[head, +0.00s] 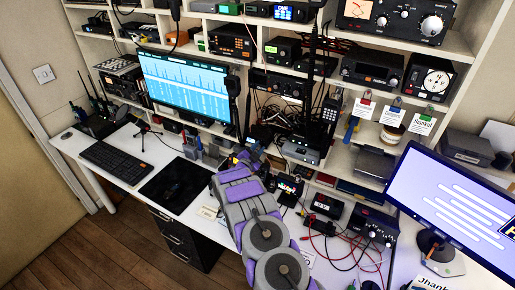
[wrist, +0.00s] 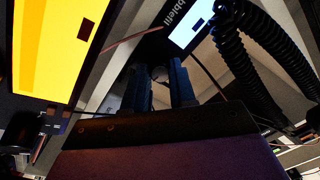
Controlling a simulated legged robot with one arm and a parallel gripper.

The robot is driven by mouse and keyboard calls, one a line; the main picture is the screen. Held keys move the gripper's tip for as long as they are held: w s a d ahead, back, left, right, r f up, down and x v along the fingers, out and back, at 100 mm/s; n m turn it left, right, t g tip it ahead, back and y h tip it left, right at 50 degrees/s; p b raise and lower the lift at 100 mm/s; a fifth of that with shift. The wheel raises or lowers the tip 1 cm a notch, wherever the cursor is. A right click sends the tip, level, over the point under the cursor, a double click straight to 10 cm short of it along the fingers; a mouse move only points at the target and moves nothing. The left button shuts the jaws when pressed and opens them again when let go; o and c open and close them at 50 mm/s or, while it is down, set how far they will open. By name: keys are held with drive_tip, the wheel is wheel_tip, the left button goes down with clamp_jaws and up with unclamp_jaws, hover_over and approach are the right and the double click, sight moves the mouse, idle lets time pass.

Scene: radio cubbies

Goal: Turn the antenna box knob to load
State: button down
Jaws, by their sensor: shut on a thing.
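My gripper (wrist: 160,82) shows in the wrist view as two dark blue fingers pointing away from the camera. They are closed in on a small round pale-faced knob (wrist: 160,73), which sits between their tips. The front of the box behind it is dark and mostly hidden, so its markings and the knob's setting cannot be read. In the head view my gripper (head: 252,149) is at the shelf front, right of the wide blue monitor, and my grey and purple arm hides most of what it holds.
In the wrist view a yellow screen (wrist: 55,45) is close on the left, and black corrugated hoses (wrist: 262,55) hang on the right. In the head view the blue monitor (head: 187,83) stands left of my arm. Red and black leads (head: 340,250) lie on the right desk.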

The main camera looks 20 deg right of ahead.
drive_tip(key=shift+f+m, duration=0.15)
drive_tip(key=shift+m, duration=1.95)
drive_tip(key=shift+s, duration=0.1)
drive_tip(key=c, duration=0.9)
unclamp_jaws()
drive_tip(key=shift+s+a, duration=0.2)
drive_tip(key=shift+a, duration=0.15)
drive_tip(key=p+v, duration=0.2)
drive_tip(key=v, duration=1.4)
drive_tip(key=shift+s+a+f+p, duration=0.1)
drive_tip(key=shift+a+f+p, duration=0.05)
drive_tip(key=shift+a+p, duration=0.15)
